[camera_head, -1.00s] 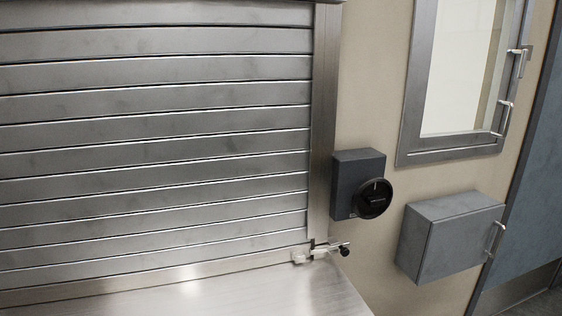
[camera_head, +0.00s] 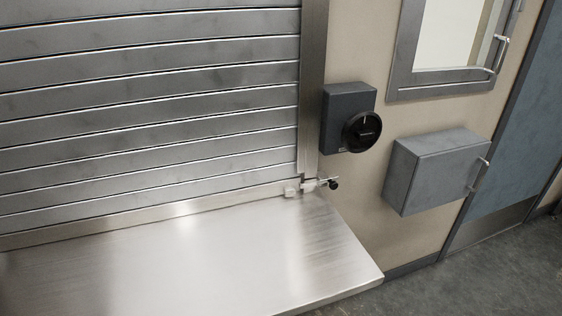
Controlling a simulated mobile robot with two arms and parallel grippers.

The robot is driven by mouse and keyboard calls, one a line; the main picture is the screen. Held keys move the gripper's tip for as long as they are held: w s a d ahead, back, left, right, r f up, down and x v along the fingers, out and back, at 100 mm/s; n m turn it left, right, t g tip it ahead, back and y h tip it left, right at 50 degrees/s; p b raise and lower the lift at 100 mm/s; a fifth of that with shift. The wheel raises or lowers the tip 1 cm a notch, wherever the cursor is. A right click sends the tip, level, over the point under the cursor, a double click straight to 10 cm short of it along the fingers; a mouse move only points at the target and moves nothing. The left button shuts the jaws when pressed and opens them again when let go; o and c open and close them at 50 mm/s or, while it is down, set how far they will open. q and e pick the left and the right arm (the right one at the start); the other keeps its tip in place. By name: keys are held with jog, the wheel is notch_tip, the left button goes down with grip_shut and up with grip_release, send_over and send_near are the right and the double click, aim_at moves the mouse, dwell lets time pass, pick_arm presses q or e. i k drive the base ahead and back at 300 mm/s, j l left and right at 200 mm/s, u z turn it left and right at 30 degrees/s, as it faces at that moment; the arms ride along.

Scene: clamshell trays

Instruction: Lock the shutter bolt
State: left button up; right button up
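The shutter bolt (camera_head: 312,185) is a small pale metal slide bolt with a black knob (camera_head: 333,184) at its right end. It sits at the bottom right corner of the slatted metal shutter (camera_head: 150,120), by the foot of the upright side rail (camera_head: 312,90). A small pale piece (camera_head: 291,191) shows just left of it on the shutter's bottom bar. The shutter's bottom edge meets the steel counter. I cannot tell how far the bolt is slid. Neither of my grippers is in view.
The steel counter (camera_head: 190,265) is bare, with its corner at the lower right. A dark box with a round black dial (camera_head: 362,132) is on the wall above the bolt. A grey wall cabinet (camera_head: 430,172), a framed window (camera_head: 440,91) and a blue door (camera_head: 520,145) are to the right.

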aim_at(333, 185)
jog(key=i+z, duration=0.45)
jog(key=i, duration=0.4)
